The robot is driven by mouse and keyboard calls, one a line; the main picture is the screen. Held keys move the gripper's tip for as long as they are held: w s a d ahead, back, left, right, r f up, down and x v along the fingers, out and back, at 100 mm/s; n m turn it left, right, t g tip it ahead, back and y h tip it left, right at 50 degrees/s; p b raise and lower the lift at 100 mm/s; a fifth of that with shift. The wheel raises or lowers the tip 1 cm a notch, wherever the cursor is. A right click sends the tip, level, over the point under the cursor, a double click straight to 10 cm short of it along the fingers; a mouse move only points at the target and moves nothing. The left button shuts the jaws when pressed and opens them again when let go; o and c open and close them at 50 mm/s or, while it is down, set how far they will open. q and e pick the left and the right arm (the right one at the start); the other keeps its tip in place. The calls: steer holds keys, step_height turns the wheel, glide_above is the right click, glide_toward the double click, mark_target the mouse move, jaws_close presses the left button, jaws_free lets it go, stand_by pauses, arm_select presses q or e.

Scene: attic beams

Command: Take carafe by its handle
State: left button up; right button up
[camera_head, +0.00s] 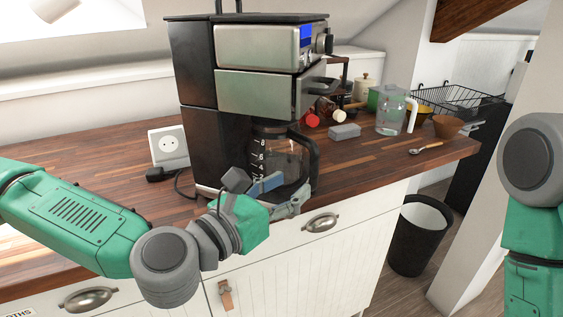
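The glass carafe (279,153) with white level marks stands inside the black and steel coffee maker (262,92). Its black handle (314,158) faces right and toward me. My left gripper (290,190) is in front of the lower part of the carafe, low and left of the handle's lower end. Its fingers look spread, with nothing seen between them, and they hide part of the carafe's base. I cannot tell whether they touch it. My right arm shows at the right edge; its gripper is out of view.
The wooden counter (365,165) carries a socket box (168,147) at left. At right stand a grey block (345,131), a glass pitcher (391,110), a spoon (427,147) and a brown bowl (447,126). A black bin (418,238) stands on the floor.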

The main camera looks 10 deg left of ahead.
mark_target(311, 173)
arm_select(q)
steer(key=x, duration=0.7)
steer(key=shift+w+d+f, duration=0.1)
steer(key=shift+w+d, duration=0.1)
steer(key=shift+c, duration=0.3)
jaws_close()
